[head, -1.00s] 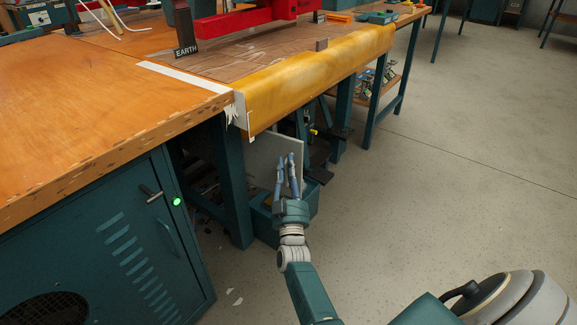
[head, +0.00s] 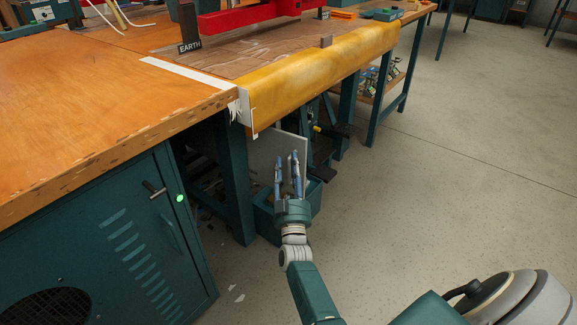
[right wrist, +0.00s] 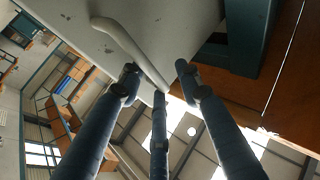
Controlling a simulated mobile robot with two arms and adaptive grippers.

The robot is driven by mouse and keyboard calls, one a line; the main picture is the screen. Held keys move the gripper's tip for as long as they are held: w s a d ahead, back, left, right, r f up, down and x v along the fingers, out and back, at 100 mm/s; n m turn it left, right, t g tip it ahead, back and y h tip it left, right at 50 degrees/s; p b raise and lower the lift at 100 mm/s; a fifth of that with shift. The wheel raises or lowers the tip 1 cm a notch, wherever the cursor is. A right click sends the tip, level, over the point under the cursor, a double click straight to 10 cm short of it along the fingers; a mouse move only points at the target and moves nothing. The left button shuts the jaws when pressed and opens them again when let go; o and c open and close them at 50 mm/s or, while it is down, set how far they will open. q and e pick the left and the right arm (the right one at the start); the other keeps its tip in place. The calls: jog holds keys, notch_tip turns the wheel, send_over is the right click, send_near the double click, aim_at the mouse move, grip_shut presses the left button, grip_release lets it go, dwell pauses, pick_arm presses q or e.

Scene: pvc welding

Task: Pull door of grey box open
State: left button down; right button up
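The grey box shows in the head view as a pale grey panel (head: 262,148) under the bench, behind my right gripper. In the right wrist view its grey face (right wrist: 165,25) fills the upper middle, with a pale curved bar handle (right wrist: 122,38) on it. My right gripper (head: 287,160) points at this panel with its fingers apart. In the right wrist view the three blue fingers of the gripper (right wrist: 158,80) are spread around the handle's lower end and hold nothing; I cannot tell whether they touch it. Most of the box is hidden. My left gripper is not in view.
A wooden bench (head: 90,95) with a yellow roll-like edge cover (head: 325,75) overhangs the panel. A teal cabinet (head: 110,240) stands at left. A teal bin (head: 312,195) sits on the floor beneath the gripper. The floor at right is clear.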

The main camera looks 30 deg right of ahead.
jog(key=v, duration=0.7)
jog(key=shift+s+a+f, duration=0.1)
jog(key=shift+s+a, duration=0.05)
